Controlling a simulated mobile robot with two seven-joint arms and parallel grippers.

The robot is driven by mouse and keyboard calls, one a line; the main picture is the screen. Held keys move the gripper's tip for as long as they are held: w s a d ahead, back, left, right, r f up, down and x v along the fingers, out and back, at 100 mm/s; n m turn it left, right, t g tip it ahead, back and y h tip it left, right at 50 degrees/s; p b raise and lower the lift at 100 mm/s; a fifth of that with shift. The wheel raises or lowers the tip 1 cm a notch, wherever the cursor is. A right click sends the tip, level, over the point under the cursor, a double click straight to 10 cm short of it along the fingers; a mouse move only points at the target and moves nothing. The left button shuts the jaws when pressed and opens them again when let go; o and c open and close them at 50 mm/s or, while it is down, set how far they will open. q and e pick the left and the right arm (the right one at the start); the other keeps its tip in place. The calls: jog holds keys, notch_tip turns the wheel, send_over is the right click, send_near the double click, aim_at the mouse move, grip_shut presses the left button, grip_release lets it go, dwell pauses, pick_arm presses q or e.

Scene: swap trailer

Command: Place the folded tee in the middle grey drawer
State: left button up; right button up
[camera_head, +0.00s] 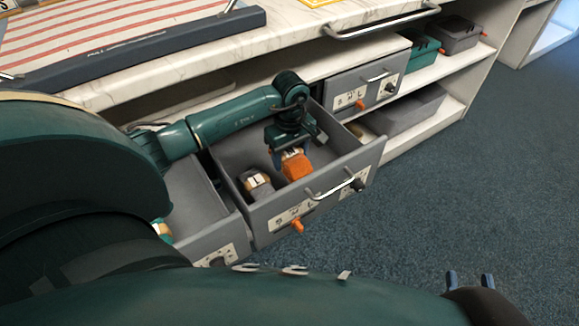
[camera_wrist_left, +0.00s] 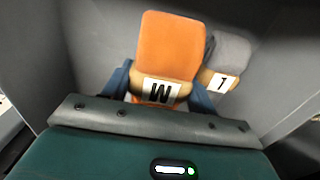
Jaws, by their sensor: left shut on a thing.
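The folded tee (camera_head: 297,166) is orange with a tan band and a white "W" label; it also shows in the left wrist view (camera_wrist_left: 167,45). My left gripper (camera_head: 291,148) is shut on it and holds it inside the open middle grey drawer (camera_head: 314,201). In the left wrist view the gripper's fingers (camera_wrist_left: 160,92) are on either side of the tee's labelled end. I cannot tell whether the tee touches the drawer floor. My right gripper (camera_head: 469,281) is open and empty, low at the right over the carpet.
A grey folded item (camera_head: 257,184) with a white label lies in the same drawer, left of the tee. Another open grey drawer (camera_head: 205,205) is at the left. A third grey drawer (camera_head: 362,84) sits higher at the right, under the marble counter (camera_head: 300,40). Teal and grey bins stand further right.

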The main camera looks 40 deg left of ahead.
pick_arm(q)
notch_tip(320, 180, down, 4)
jog(key=shift+f+b, duration=0.2)
jog(key=shift+b, duration=0.4)
jog(key=shift+f, duration=0.3)
pick_arm(e)
jog(key=shift+a+n+t+y, duration=0.3)
jog(key=shift+n+t+y, duration=0.1)
jog(key=shift+y, duration=0.1)
pick_arm(q)
jog(key=shift+f, duration=0.25)
jog(key=o, duration=1.1)
jog(key=shift+c, duration=0.2)
pick_arm(e)
jog(key=shift+s, duration=0.1)
pick_arm(q)
jog(key=shift+r, duration=0.25)
notch_tip(320, 180, up, 6)
jog(key=shift+r+p, duration=0.25)
jog(key=shift+p, duration=0.7)
jog(key=shift+r, duration=0.5)
pick_arm(e)
jog(key=shift+d+m+g+h, duration=0.4)
jog(key=shift+m+g+h, duration=0.1)
jog(key=shift+g+h, duration=0.2)
